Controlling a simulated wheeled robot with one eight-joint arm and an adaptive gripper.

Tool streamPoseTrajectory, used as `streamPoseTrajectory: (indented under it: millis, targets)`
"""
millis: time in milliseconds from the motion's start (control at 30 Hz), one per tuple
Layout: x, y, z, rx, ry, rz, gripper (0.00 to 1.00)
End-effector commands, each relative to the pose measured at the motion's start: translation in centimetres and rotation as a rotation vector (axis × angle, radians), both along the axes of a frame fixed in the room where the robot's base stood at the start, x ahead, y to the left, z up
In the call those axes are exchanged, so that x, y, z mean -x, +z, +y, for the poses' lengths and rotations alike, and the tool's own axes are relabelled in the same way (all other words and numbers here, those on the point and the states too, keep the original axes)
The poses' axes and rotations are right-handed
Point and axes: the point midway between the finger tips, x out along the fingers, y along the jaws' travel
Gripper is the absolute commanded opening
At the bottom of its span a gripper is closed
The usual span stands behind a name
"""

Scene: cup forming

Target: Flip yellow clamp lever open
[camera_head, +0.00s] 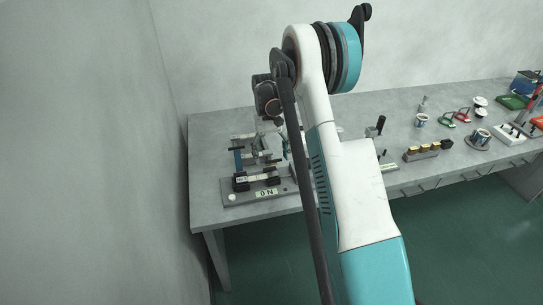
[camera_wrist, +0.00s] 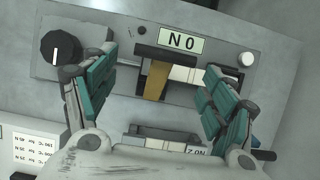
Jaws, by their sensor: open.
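In the wrist view, the yellow clamp lever (camera_wrist: 156,81) is a short mustard-coloured strip. It sits against a black and white clamp body (camera_wrist: 186,73) on a grey fixture plate (camera_wrist: 122,37). My gripper (camera_wrist: 160,66) is open, with one teal-padded finger to the left of the lever and one to the right. Neither finger appears to touch the lever. In the head view, the fixture (camera_head: 233,199) stands at the left end of the table, below my wrist. The lever cannot be made out clearly there, and my arm hides part of the fixture's right side.
A black knob (camera_wrist: 61,53) and a white button (camera_wrist: 246,59) flank the clamp, with a labelled sign (camera_wrist: 181,41) above it. A second labelled block (camera_wrist: 160,137) lies below. In the head view, cups (camera_head: 421,120) and tools stand further right on the grey table (camera_head: 210,217).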

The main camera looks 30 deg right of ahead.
Motion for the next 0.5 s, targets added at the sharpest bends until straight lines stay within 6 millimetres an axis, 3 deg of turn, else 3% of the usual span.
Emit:
streamPoseTrajectory:
  millis: [167,500]
  targets:
    - [-0.6,1.5,-0.2,0.0,0.0,0.0,0.77]
    - [-3.3,7.7,-0.9,0.0,0.0,0.0,0.77]
